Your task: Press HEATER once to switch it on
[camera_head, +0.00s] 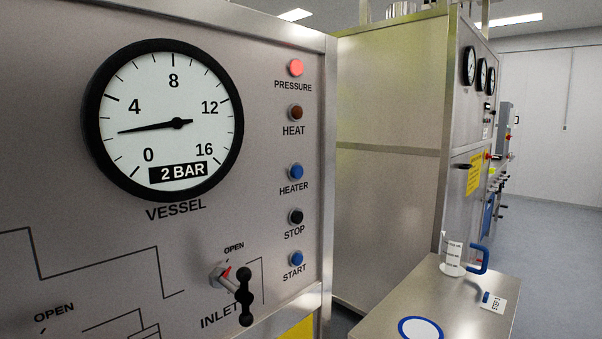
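The HEATER button (296,172) is a blue round push button on the steel panel, with its label HEATER just below it. It sits in a column of lamps and buttons at the panel's right side. Above it are the dark brown HEAT lamp (295,112), which looks unlit, and the bright red PRESSURE lamp (296,67). Below it are the black STOP button (295,216) and the blue START button (296,258). The VESSEL gauge (163,120) reads 2 BAR. My gripper is not in view.
The INLET valve handle (244,297) sticks out from the panel at lower centre, below and left of the buttons. A steel table (440,310) at lower right holds a clear jug (454,254) with a blue handle. The space in front of the HEATER button looks clear.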

